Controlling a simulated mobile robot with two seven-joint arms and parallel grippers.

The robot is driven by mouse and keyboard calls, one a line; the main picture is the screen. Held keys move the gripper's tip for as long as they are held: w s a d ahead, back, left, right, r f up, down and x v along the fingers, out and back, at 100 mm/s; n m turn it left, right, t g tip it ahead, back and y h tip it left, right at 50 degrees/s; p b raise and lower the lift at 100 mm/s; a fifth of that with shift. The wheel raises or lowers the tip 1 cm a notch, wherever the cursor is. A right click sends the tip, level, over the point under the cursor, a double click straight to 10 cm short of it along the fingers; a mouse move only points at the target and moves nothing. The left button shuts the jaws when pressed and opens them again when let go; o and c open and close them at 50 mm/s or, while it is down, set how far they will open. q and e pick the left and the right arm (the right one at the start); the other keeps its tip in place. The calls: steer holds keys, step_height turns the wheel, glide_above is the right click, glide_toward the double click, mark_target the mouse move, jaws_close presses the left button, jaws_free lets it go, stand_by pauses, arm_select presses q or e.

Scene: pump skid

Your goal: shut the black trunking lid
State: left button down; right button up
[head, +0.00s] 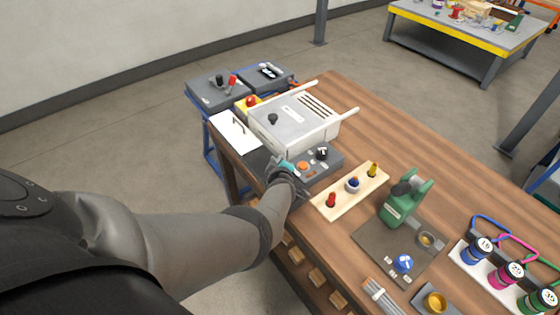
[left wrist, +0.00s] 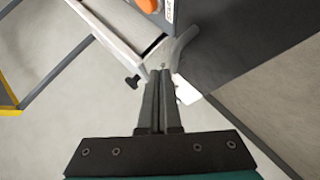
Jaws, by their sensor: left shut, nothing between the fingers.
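A dark flat panel (head: 257,162), which looks like the black trunking lid, lies at the bench's left edge beside a white panel. My arm partly hides it, and I cannot tell its angle. In the left wrist view a large dark surface (left wrist: 245,45) fills the upper right, with a grey curved bar at its edge; I cannot tell if it is the same lid. My left gripper (head: 291,168) is at the bench edge by the orange-button box. Its shut, empty fingers (left wrist: 163,72) point toward the grey bar; contact is unclear. My right gripper is out of view.
A control box with an orange button (head: 303,166) stands close to my gripper. A grey-topped white cabinet (head: 293,122) is behind it. A wooden block with coloured plugs (head: 350,190) and a green device (head: 402,200) stand to the right.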

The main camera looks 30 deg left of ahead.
arm_select(q)
steer(key=shift+w+d+f, duration=0.1)
steer(key=shift+w+f, duration=0.1)
stand_by(0.3)
stand_by(0.4)
